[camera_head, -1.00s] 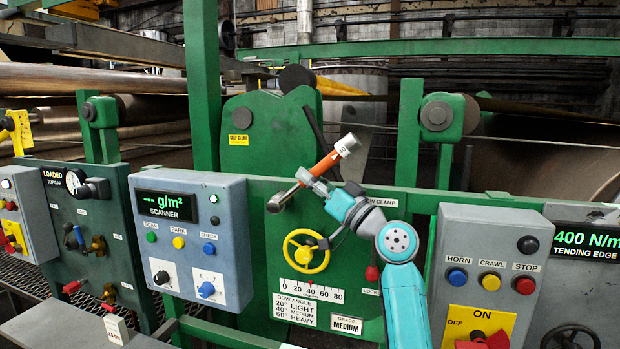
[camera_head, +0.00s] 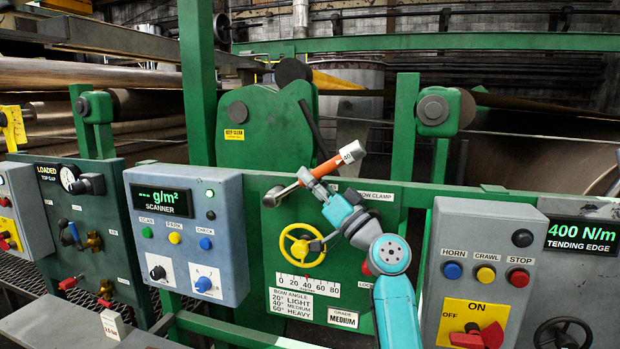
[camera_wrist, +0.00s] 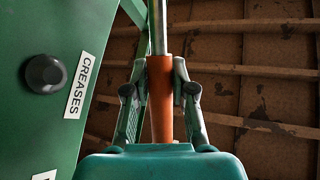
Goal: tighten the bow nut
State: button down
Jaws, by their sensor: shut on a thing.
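A wrench with a steel shaft, an orange grip (camera_head: 327,167) and a white tag reading 40 slants up to the right across the green panel. Its round head (camera_head: 271,198) sits at the panel's upper left, left of the BOW CLAMP label (camera_head: 377,196). The nut is not visible; the head covers that spot. My gripper (camera_head: 314,181) is shut on the orange grip. In the wrist view my gripper's fingers (camera_wrist: 160,92) stand either side of the orange grip (camera_wrist: 161,115), with the steel shaft (camera_wrist: 158,28) running up out of view.
Below the wrench are a yellow handwheel (camera_head: 300,245) and a bow angle scale (camera_head: 309,285) with its red mark near 40. The scanner box (camera_head: 207,240) is left; the HORN, CRAWL, STOP box (camera_head: 480,235) is right. A CREASES knob (camera_wrist: 45,74) shows in the wrist view.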

jog(key=shift+f, duration=0.1)
jog(key=shift+d+f+m+t, duration=0.2)
jog(key=shift+f+m+t, duration=0.25)
jog(key=shift+t, duration=0.25)
jog(key=shift+s+d+f+m+t, duration=0.15)
jog(key=shift+f+m+t, duration=0.2)
jog(key=shift+m+t, duration=0.1)
jog(key=shift+f, duration=0.1)
dwell(0.5)
jog(key=shift+d+f+m+t, duration=0.15)
jog(key=shift+f+m+t, duration=0.3)
jog(key=shift+t, duration=0.3)
